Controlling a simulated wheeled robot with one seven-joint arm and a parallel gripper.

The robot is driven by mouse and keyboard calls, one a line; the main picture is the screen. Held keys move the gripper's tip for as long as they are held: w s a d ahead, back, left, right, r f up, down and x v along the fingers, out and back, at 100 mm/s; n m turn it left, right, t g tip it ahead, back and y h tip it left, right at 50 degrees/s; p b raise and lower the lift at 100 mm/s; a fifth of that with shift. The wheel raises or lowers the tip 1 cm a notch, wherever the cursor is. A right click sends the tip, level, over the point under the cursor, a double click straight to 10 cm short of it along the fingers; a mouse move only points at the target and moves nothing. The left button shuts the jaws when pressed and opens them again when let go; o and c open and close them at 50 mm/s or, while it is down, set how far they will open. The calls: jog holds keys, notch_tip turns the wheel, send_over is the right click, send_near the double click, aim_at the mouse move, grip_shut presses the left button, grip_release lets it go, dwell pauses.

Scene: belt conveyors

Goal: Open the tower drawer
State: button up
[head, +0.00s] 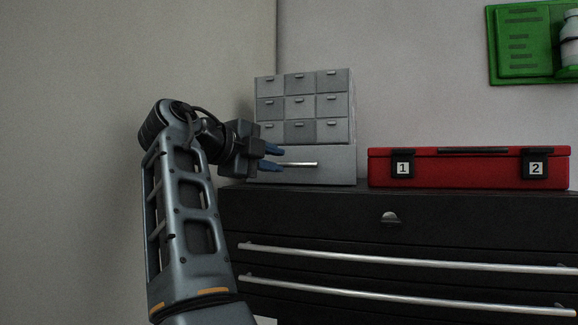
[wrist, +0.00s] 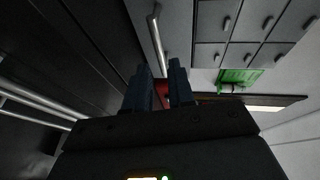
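The grey drawer tower (head: 349,165) stands on top of a dark tool cabinet. It has rows of small drawers above one wide bottom drawer (head: 335,175), which looks shut. A silver bar handle (head: 302,164) is on that wide drawer. My gripper (head: 282,159) has blue fingers held apart, at the left end of this handle. In the wrist view, my gripper (wrist: 162,72) has a narrow gap between its fingers, and the near end of the handle (wrist: 156,42) lines up with that gap. I cannot tell whether a finger touches it. The handle's left end is partly hidden by the fingers.
A red toolbox (head: 470,168) with labels 1 and 2 sits right of the tower. The dark cabinet (head: 320,213) below has long silver bar handles. A green panel (head: 518,50) hangs on the wall at upper right. A wall stands close on the left.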

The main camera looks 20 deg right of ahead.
aim_at(292, 165)
jog(key=shift+p+x, duration=0.85)
jog(key=shift+x, duration=2.75)
jog(key=shift+f, duration=0.1)
grip_shut()
